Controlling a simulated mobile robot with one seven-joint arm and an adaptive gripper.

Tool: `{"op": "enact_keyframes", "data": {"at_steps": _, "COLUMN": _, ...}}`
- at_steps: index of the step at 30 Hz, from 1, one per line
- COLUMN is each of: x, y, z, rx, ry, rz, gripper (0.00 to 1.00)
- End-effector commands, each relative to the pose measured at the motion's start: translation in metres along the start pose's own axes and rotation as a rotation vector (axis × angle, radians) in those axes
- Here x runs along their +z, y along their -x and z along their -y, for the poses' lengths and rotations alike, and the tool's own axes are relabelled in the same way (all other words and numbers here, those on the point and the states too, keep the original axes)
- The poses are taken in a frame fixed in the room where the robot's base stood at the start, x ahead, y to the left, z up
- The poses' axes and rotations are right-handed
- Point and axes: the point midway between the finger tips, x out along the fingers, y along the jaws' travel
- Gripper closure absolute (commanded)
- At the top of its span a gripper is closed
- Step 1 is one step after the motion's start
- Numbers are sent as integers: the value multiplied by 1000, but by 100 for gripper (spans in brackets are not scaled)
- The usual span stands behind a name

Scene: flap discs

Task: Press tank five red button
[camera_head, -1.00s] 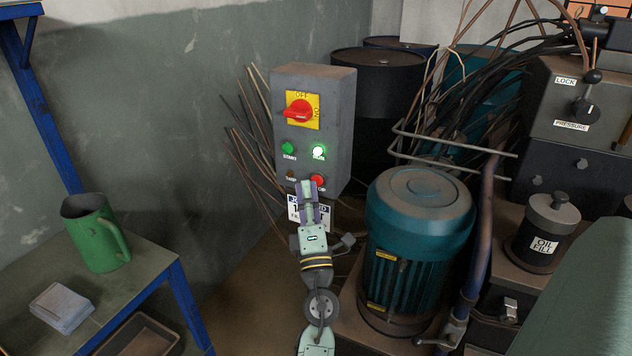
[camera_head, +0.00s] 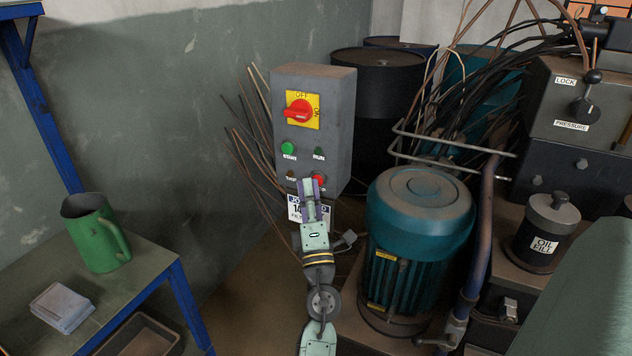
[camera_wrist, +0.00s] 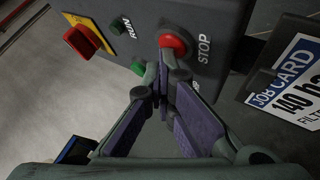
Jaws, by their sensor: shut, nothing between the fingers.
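A grey control box (camera_head: 332,125) stands against the back wall. Its red STOP button (camera_head: 318,179) is at the lower right of its face, partly covered by my gripper, and shows clearly in the wrist view (camera_wrist: 172,42). My gripper (camera_head: 308,184) is shut and empty, its tips (camera_wrist: 160,84) at the lower face of the box, close to the red button. I cannot tell whether they touch it. A green START button (camera_head: 288,149) and a dark RUN lamp (camera_head: 319,153) sit above. No "tank five" label is readable.
A red rotary switch (camera_head: 299,110) on a yellow plate is higher on the box. A job card (camera_head: 309,209) hangs below. A teal motor (camera_head: 420,215) stands close on the right, cables behind it. A bench with a green jug (camera_head: 92,235) is on the left.

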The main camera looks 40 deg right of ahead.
Motion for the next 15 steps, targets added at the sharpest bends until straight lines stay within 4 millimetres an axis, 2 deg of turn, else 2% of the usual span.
{"op": "enact_keyframes", "data": {"at_steps": 15, "x": -8, "y": 13, "z": -9, "rx": -1, "ry": 0, "rz": 2, "gripper": 100}}
